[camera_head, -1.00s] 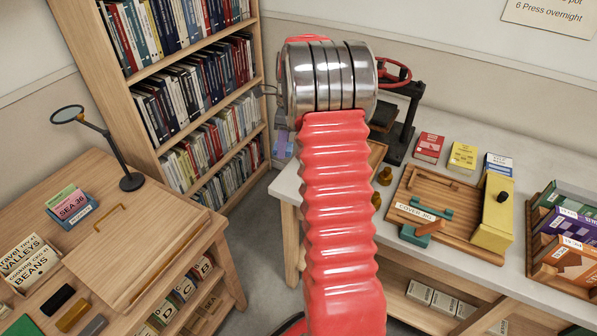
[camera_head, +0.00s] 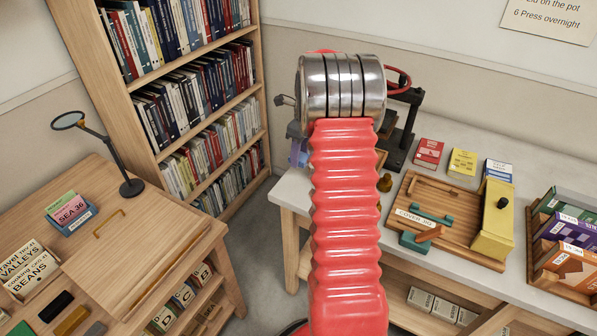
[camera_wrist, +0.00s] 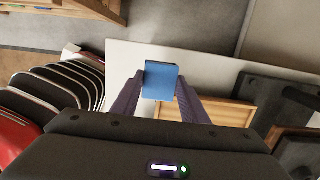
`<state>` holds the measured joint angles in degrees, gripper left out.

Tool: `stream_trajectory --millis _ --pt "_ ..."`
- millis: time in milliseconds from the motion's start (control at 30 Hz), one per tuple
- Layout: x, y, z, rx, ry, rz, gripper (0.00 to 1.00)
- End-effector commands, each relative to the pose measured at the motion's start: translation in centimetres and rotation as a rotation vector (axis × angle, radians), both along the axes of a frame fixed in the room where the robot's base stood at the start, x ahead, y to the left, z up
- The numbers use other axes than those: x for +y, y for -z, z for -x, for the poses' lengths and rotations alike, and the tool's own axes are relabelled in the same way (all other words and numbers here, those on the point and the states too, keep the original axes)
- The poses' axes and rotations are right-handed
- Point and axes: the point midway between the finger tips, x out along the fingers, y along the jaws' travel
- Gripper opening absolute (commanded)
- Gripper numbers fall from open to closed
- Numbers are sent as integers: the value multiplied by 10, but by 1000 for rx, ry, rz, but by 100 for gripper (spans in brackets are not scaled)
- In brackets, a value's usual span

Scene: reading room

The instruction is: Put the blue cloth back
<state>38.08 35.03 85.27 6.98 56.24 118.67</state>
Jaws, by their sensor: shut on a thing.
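My gripper (camera_wrist: 160,88) is shut on a blue, flat-faced, folded-looking piece, which I take for the blue cloth (camera_wrist: 160,76). The purple fingers hold it from left and right in the wrist view. In the head view, my gripper (camera_head: 298,152) shows only partly, behind my red arm, near the left end of the white worktable (camera_head: 292,188). The cloth cannot be made out there. A wooden rack (camera_head: 538,272) at the far right holds green, purple and orange-brown labelled pieces in slanted slots.
A board (camera_head: 462,205) with teal pieces and a yellow block (camera_head: 492,225) lies left of the rack. A black press (camera_head: 405,130) and several small boxes stand behind. A bookcase (camera_head: 165,160) and a desk with a magnifier (camera_head: 130,187) are at left.

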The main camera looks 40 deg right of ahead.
Motion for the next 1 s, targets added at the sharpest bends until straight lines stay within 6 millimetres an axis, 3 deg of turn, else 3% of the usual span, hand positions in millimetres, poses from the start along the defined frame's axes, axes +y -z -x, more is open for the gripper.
stream_trajectory --millis 167,567,833,1000 --pt "0 25 0 0 0 -1 19" --pt "0 30 0 0 0 0 19" --pt "0 60 0 1 1 -2 19" --pt "0 66 0 0 0 0 19"
